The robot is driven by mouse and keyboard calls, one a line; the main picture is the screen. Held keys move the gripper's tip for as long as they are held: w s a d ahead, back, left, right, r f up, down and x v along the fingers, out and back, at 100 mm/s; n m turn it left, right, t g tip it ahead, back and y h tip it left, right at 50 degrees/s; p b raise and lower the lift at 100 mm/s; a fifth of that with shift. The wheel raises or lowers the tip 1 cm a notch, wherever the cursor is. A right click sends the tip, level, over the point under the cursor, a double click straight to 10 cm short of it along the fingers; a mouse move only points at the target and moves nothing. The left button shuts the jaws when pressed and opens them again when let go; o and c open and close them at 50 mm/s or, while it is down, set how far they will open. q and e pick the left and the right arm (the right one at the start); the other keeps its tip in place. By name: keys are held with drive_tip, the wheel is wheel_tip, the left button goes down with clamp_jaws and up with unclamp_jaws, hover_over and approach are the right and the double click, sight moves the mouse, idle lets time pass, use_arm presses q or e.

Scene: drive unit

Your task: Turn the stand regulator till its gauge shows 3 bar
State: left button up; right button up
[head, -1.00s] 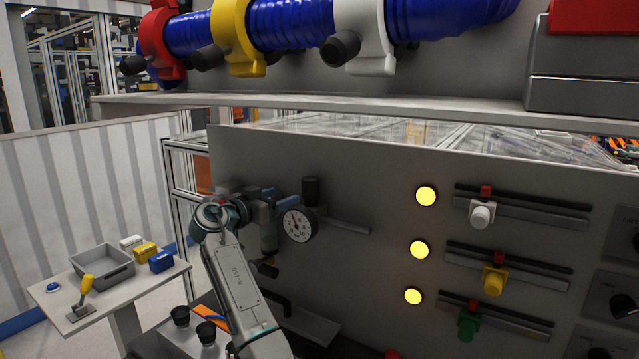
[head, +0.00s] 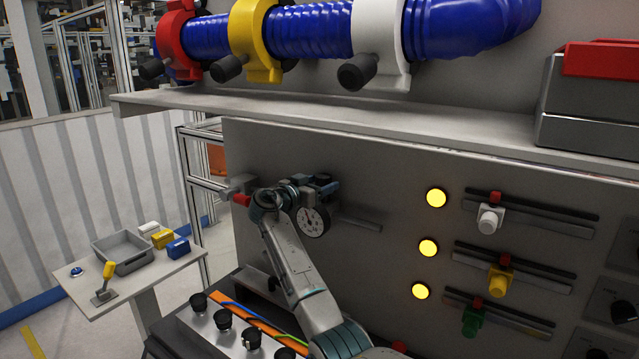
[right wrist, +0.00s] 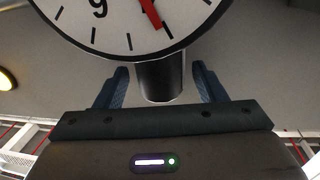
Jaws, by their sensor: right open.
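The regulator's round white gauge (head: 313,221) is on the grey panel. Its needle is too small to read in the head view. In the right wrist view the gauge (right wrist: 135,22) fills the top, cut off by the frame edge, with a red needle pointing to the lower right; its reading is unclear. A dark cylindrical knob (right wrist: 160,80) stands below the gauge there, between the fingers of my right gripper (right wrist: 161,88). The fingers are open, with gaps to the knob on both sides. In the head view my right gripper (head: 325,184) hides the knob. My left gripper is out of view.
A shelf (head: 480,138) juts out above the panel, under a blue hose (head: 310,32). Lit yellow lamps (head: 428,249) and sliders are at right. A box with black knobs (head: 225,317) is below my arm. A small side table (head: 135,283) with a tray is at left.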

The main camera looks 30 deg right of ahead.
drive_tip(key=c, duration=1)
drive_tip(key=n+t+b, duration=0.1)
drive_tip(key=t+y+b, duration=0.1)
drive_tip(key=t+b, duration=0.1)
drive_tip(key=shift+s+d+f+n, duration=0.1)
drive_tip(key=shift+s+f+n, duration=0.1)
drive_tip(key=shift+f+n, duration=0.2)
drive_tip(key=shift+r+n+t+y+b, duration=0.15)
drive_tip(key=shift+n+t+y+b, duration=0.15)
drive_tip(key=shift+n+t+b, duration=0.25)
drive_tip(key=shift+r+n+t+y, duration=0.2)
drive_tip(key=shift+n+t+y, duration=0.65)
drive_tip(key=shift+t, duration=0.3)
drive_tip(key=o, duration=1)
drive_tip(key=shift+s, duration=0.1)
